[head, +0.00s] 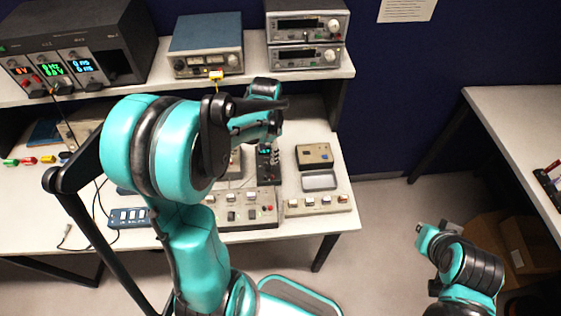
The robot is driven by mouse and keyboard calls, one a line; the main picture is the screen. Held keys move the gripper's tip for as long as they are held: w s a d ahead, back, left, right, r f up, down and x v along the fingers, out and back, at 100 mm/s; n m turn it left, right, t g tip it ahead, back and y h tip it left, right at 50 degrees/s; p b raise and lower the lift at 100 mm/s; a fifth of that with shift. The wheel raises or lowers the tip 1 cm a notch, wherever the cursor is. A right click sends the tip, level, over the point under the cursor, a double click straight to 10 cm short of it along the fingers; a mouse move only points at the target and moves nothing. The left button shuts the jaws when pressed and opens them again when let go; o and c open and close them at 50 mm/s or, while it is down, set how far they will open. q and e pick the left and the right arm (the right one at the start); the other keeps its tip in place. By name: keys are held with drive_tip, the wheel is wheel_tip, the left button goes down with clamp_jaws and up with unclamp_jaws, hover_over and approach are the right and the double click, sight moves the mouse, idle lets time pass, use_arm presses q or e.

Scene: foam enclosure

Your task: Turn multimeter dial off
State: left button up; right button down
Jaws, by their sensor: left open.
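My left arm reaches across the bench from the left. My left gripper (273,126) is over the bench, just above the device in the picture and partly hidden by my own arm links. It is open, and I cannot tell whether it touches the device. My right arm is low at the right, away from the bench, and its gripper does not show clearly.
The shelf (355,66) behind holds a power supply (75,50), a blue-topped instrument (205,45) and stacked instruments (307,30). Near the device are a control panel (245,208), a beige box (314,156) and a switch strip (317,204). Open floor lies right of the bench.

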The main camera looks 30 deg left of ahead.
sight(268, 164)
use_arm(q)
wheel_tip(268, 164, down, 7)
drive_tip(key=shift+a+f+b, duration=0.1)
drive_tip(key=shift+a+b, duration=0.05)
drive_tip(key=shift+b, duration=0.75)
clamp_jaws()
